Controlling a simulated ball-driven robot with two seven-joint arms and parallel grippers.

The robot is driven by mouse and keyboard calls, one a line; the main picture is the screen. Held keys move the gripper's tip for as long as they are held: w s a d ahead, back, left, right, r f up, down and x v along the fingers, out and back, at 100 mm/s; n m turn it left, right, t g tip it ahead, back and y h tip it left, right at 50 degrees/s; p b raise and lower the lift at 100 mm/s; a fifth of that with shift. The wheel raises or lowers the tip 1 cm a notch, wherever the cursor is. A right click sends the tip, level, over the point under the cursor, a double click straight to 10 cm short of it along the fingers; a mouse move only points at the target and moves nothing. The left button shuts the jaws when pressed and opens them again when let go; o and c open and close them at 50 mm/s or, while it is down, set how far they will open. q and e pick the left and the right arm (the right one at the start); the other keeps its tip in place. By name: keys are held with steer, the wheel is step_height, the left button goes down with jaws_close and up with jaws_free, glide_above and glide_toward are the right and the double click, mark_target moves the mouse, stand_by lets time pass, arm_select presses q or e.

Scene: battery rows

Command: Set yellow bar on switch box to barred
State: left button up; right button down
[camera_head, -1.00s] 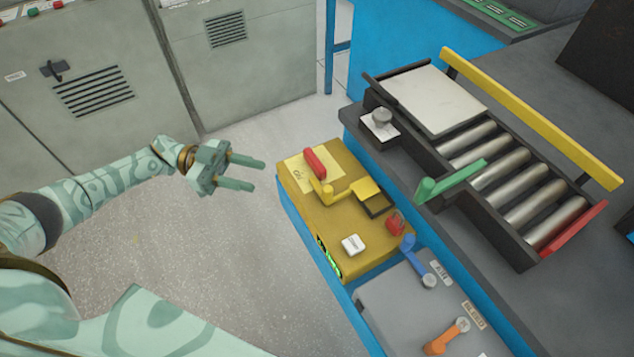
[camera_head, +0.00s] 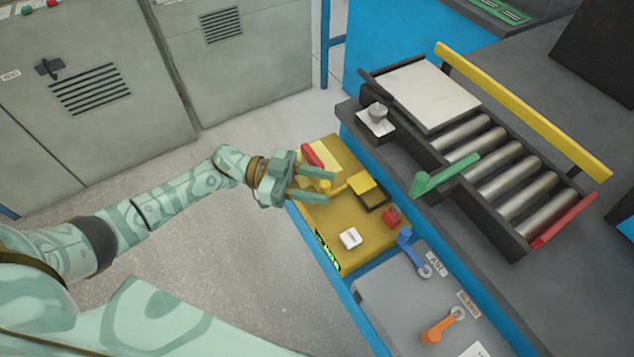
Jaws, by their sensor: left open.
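The yellow switch box (camera_head: 377,238) stands low in the middle, with its top facing up. The yellow bar (camera_head: 362,184) lies on its top, its wide end by a dark square frame (camera_head: 373,198). My left gripper (camera_head: 331,186) is open, its two fingers pointing right over the box's far left part. The bar's left end shows between the fingertips, partly hidden by them; I cannot tell whether they touch it. A red handle (camera_head: 312,155) beside it is partly covered by the gripper. My right gripper is not in view.
A white switch (camera_head: 350,238) and a red knob (camera_head: 391,216) sit on the box. Blue (camera_head: 411,248) and orange (camera_head: 438,328) levers are on the grey panel nearer me. A roller conveyor with a green lever (camera_head: 440,175) and a long yellow rail (camera_head: 525,112) stands at right.

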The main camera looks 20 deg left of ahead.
arm_select(q)
steer(key=shift+c, duration=0.3)
jaws_close()
steer(key=shift+w+a+f+b, duration=0.1)
steer(key=shift+w+a+b, duration=0.35)
steer(key=shift+w+a, duration=0.35)
steer(key=shift+s+a, duration=0.1)
steer(key=shift+o, duration=0.3)
jaws_free()
steer(key=shift+a, duration=0.1)
steer(key=shift+r, duration=0.2)
